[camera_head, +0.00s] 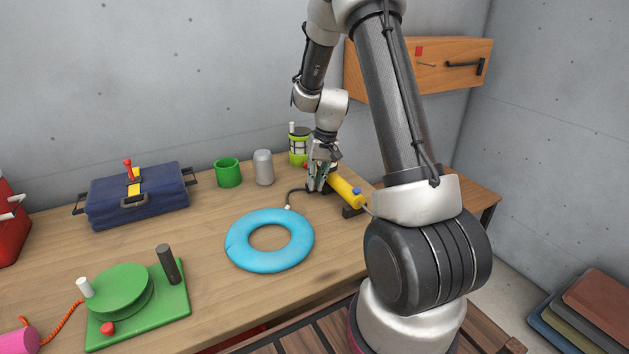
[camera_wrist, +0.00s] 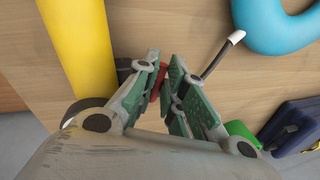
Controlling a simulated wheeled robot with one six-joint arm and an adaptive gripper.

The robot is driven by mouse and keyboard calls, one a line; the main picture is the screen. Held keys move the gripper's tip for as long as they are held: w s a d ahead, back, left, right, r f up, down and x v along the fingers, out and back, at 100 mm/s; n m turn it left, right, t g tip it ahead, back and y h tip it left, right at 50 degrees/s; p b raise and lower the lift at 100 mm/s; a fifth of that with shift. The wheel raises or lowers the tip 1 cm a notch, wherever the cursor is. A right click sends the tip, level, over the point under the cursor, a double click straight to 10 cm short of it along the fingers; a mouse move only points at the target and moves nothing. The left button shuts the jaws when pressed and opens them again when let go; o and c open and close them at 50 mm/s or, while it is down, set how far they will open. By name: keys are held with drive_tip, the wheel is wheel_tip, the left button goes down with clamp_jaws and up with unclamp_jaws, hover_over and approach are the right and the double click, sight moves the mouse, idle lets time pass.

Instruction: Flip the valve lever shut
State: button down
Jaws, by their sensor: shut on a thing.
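My gripper (camera_head: 320,180) is at the cylinder's left end. In the wrist view, my gripper's fingers (camera_wrist: 160,88) are closed on a small red piece (camera_wrist: 157,80), which looks like the valve lever. The fingers hide most of the red lever and the valve body. A black hose (camera_wrist: 216,60) with a white tip runs out beside the fingers.
A blue ring (camera_head: 232,243) lies on the workbench (camera_head: 210,285) in front of the hose. A green lantern (camera_head: 298,145), grey can (camera_head: 263,167) and green mug (camera_head: 228,173) stand behind. A blue case (camera_head: 110,198) and green winch board (camera_head: 180,305) are at left.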

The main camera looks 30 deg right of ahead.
idle(0.3)
drive_tip(key=c, duration=1.5)
unclamp_jaws()
wheel_tip(320, 180, up, 12)
drive_tip(key=d, duration=0.2)
drive_tip(key=shift+s+d, duration=0.15)
drive_tip(key=shift+s, duration=0.2)
drive_tip(key=shift+f, duration=0.1)
